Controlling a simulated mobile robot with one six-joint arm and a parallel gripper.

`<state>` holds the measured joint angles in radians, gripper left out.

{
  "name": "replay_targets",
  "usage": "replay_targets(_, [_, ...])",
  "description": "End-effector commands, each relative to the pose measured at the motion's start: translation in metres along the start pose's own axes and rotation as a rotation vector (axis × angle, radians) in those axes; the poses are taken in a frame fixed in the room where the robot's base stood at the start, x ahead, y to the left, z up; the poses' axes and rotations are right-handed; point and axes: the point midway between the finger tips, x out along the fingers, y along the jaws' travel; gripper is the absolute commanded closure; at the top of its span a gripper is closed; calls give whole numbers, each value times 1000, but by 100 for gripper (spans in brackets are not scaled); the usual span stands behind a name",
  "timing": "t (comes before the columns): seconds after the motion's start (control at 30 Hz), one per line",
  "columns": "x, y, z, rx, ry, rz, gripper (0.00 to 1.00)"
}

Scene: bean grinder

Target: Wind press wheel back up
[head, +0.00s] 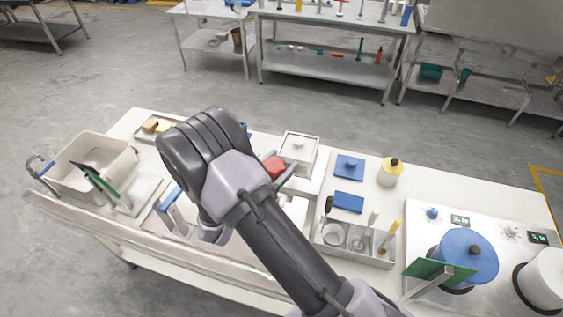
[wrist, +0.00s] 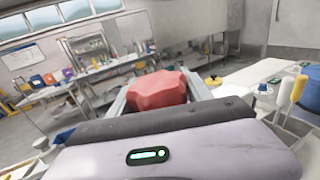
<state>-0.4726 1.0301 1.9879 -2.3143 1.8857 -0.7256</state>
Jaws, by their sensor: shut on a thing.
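The red faceted piece, which appears to be the press wheel (head: 275,168), shows just beyond my wrist in the head view. It also shows in the middle of the wrist view (wrist: 156,92). My gripper (head: 282,172) is shut on it, with a grey finger on either side. In the wrist view the fingers of my gripper (wrist: 158,95) stand left and right of the red piece. My arm hides most of what lies below it, so I cannot tell how the wheel is mounted.
A white box with a knob (head: 299,144) stands close behind the wheel. A blue-lidded pot (head: 466,250) stands far right, a basin (head: 88,168) far left.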

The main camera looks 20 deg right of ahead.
Motion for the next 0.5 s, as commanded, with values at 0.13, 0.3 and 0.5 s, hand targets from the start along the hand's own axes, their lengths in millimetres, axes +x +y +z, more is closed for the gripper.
replay_targets(0.13, [0,2,-1,-3,1,104,82])
replay_targets(0.3, [0,5,-2,-1,1,210,82])
replay_targets(0.5, [-1,8,-2,0,0,298,83])
